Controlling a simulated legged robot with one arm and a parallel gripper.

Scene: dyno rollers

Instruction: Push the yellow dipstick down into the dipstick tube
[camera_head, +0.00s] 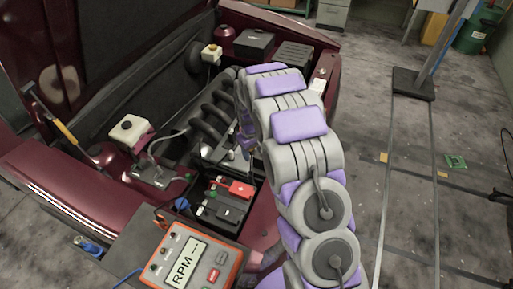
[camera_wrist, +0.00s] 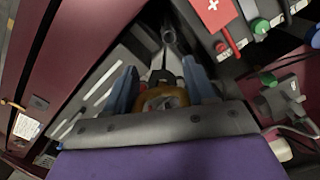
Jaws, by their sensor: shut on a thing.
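My gripper (camera_wrist: 160,88) is shut on the yellow dipstick (camera_wrist: 162,95), whose yellow-orange handle shows between the two blue-grey fingers in the wrist view. Beyond the handle, a grey tube-like part (camera_wrist: 168,36) points away from the fingers; I cannot tell whether it is the dipstick tube. The dipstick's lower part is largely hidden, so how deep it sits cannot be told. In the head view, my gripper (camera_head: 246,138) is down in the engine bay beside the engine, partly hidden by my arm, and the dipstick cannot be made out clearly.
A battery (camera_head: 218,205) with a red cover (camera_head: 236,188) stands close to my gripper. Black curved engine pipes (camera_head: 208,122) lie left of it. The dark red car body (camera_head: 60,195) borders the bay. An RPM meter (camera_head: 188,262) sits at the front. Floor at right is mostly open.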

